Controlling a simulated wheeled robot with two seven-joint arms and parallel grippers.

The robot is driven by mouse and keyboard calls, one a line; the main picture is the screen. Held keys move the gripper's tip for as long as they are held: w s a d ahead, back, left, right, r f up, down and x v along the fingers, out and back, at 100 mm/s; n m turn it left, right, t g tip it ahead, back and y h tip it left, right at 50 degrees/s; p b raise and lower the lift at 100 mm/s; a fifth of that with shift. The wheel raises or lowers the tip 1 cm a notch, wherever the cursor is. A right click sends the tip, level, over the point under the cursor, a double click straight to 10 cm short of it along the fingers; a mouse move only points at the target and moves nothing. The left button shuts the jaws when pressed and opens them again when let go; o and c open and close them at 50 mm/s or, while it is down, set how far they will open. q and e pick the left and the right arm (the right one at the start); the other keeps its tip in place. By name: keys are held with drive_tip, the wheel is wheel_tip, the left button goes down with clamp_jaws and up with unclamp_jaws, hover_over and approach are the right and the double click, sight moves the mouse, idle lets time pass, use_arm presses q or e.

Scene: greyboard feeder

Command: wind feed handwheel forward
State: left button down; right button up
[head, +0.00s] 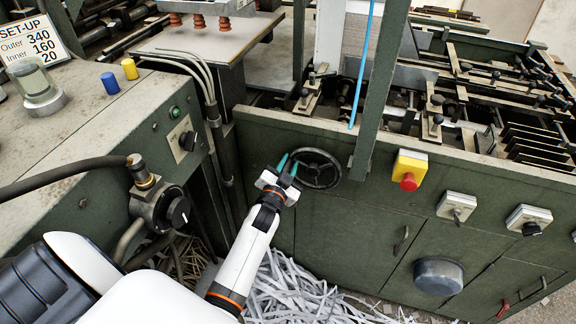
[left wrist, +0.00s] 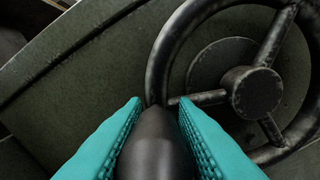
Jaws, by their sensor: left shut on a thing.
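The feed handwheel (head: 318,169) is a dark spoked wheel on the front of the green machine cabinet. In the left wrist view its rim, spokes and hub (left wrist: 257,92) fill the upper right. My left gripper (head: 282,165) is at the wheel's left side. In the left wrist view its teal fingers (left wrist: 158,135) are shut on the dark, rounded handle (left wrist: 156,150) at the wheel's rim, with one finger on each side. The handle is mostly hidden by the gripper in the head view. My right gripper is not in view.
To the right on the cabinet are a yellow box with a red button (head: 409,170) and switch boxes (head: 456,206). A grey post (head: 378,90) stands just right of the wheel. A valve with a black knob (head: 165,208) is at left. Paper strips (head: 285,295) lie on the floor below.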

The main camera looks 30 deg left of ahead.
use_arm(q)
drive_tip(key=shift+r+m, duration=0.2)
drive_tip(key=shift+m, duration=0.4)
drive_tip(key=c, duration=1.4)
unclamp_jaws()
drive_tip(key=shift+s, duration=0.1)
drive_tip(key=shift+o, duration=0.7)
drive_tip(key=shift+a, duration=0.15)
drive_tip(key=shift+s+d, duration=0.2)
drive_tip(key=shift+s, duration=0.05)
drive_tip(key=b+v, duration=0.1)
drive_tip(key=v, duration=1)
drive_tip(key=shift+s, duration=0.25)
